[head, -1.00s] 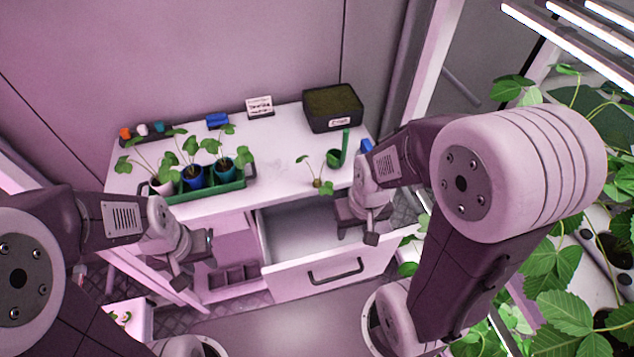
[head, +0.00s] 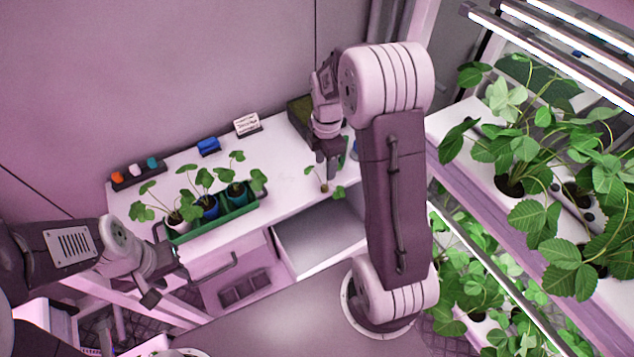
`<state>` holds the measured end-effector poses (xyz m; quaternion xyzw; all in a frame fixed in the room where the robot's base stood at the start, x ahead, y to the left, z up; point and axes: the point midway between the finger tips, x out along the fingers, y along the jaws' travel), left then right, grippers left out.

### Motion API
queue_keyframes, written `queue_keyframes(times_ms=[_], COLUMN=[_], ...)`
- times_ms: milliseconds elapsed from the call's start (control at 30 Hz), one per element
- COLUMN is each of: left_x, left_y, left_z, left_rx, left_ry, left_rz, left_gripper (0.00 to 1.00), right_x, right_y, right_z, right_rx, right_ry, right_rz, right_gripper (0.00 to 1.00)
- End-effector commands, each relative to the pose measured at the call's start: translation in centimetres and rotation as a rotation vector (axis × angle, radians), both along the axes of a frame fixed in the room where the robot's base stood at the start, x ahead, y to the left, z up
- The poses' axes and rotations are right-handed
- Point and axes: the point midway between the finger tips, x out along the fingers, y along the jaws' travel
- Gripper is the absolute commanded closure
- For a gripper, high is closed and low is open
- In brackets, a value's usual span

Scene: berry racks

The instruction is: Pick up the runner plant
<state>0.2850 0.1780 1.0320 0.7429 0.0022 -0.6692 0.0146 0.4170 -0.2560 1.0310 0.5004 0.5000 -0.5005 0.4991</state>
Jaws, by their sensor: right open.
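The runner plant (head: 324,187), a small seedling with a few leaves and a brownish base, stands on the white table near its front edge, above the open drawer. My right gripper (head: 331,172) points down right above and beside it, its fingers close to the stem. It is open; whether the fingers touch the plant cannot be told. My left gripper (head: 165,290) is at the lower left, in front of the table and away from the plants; its jaws are too small to read.
A green tray (head: 212,221) with several potted plants stands on the table's left. A blue block (head: 208,146), a sign (head: 247,124) and a holder with coloured caps (head: 137,174) lie behind. A dark soil box (head: 299,112) is partly hidden by my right arm. The drawer (head: 318,238) is open. Planted racks (head: 465,183) fill the right.

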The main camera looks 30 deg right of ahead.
Motion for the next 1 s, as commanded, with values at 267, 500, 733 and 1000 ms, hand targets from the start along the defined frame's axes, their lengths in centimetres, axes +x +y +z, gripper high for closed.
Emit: queue_keyframes(times_ms=[267,500,733,1000], left_x=[0.0,0.0,0.0,0.0], left_y=[0.0,0.0,0.0,0.0], left_z=[0.2,0.7,1.1,1.1], left_rx=[0.000,0.000,0.000,0.000], left_ry=[0.000,0.000,0.000,0.000], left_rz=[0.000,0.000,0.000,0.000], left_gripper=[0.64,0.64,0.64,0.64], right_x=[-0.1,-0.2,-0.2,-0.1], right_y=[0.1,0.0,-0.1,-0.1], right_z=[-3.6,-5.2,-8.9,-9.2], right_rx=[0.001,0.001,0.000,0.000], right_ry=[0.002,0.005,0.001,-0.002], right_rz=[0.001,0.000,0.001,0.000], right_gripper=[0.51,0.51,0.51,0.60])
